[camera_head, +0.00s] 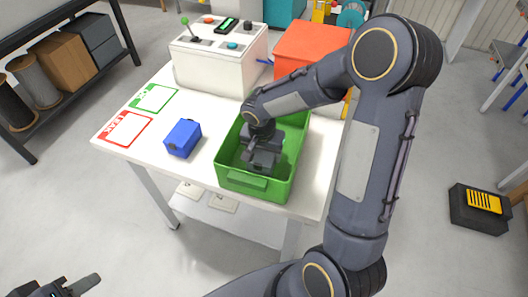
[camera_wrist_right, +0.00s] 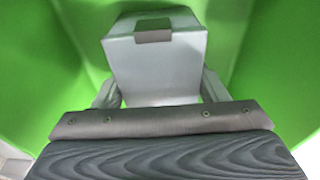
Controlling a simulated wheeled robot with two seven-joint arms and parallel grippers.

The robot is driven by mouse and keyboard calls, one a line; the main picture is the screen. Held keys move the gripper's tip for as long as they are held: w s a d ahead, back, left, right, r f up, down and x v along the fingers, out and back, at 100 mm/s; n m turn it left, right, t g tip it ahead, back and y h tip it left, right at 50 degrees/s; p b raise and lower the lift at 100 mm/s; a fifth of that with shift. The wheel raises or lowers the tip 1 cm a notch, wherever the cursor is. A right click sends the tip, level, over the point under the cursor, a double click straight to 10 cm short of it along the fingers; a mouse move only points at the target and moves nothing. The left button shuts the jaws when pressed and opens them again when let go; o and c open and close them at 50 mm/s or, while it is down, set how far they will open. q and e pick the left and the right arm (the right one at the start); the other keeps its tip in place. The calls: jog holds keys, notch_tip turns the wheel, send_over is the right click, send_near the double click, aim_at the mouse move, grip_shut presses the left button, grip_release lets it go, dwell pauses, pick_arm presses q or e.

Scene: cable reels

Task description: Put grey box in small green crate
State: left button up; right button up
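The small green crate (camera_head: 229,180) stands on the white table, open at the top. My right gripper (camera_head: 262,162) reaches down inside it. In the right wrist view, the pale grey box (camera_wrist_right: 155,65), with a darker grey tab on it, sits between the fingers of my right gripper (camera_wrist_right: 160,95), which lie against both its sides. Green crate walls surround it there. In the head view the box is hard to tell from the gripper, and whether it touches the crate floor is hidden. My left gripper (camera_head: 60,287) is at the bottom left edge, partly cut off, away from the table.
A blue box (camera_head: 183,138) lies left of the crate. Red (camera_head: 124,129) and green (camera_head: 153,97) marked areas are at the table's left. A white control box (camera_head: 220,60) and an orange-red bin (camera_head: 312,46) stand behind. A shelf (camera_head: 60,70) stands at far left.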

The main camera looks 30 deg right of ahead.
aim_at(262, 154)
jog(key=o, duration=0.4)
jog(key=shift+r, duration=0.7)
notch_tip(262, 154, up, 10)
jog(key=s+a, duration=0.1)
jog(key=s+a+r+n+t+y, duration=0.2)
jog(key=s+n, duration=0.2)
jog(key=s, duration=0.5)
jog(key=s+a+r+n+t+y, duration=0.2)
jog(key=s+n+y, duration=0.1)
jog(key=s, duration=0.7)
jog(key=shift+a+n+p, duration=0.15)
jog(key=shift+n+p, duration=0.2)
jog(key=shift+n, duration=0.05)
jog(key=shift+s, duration=0.1)
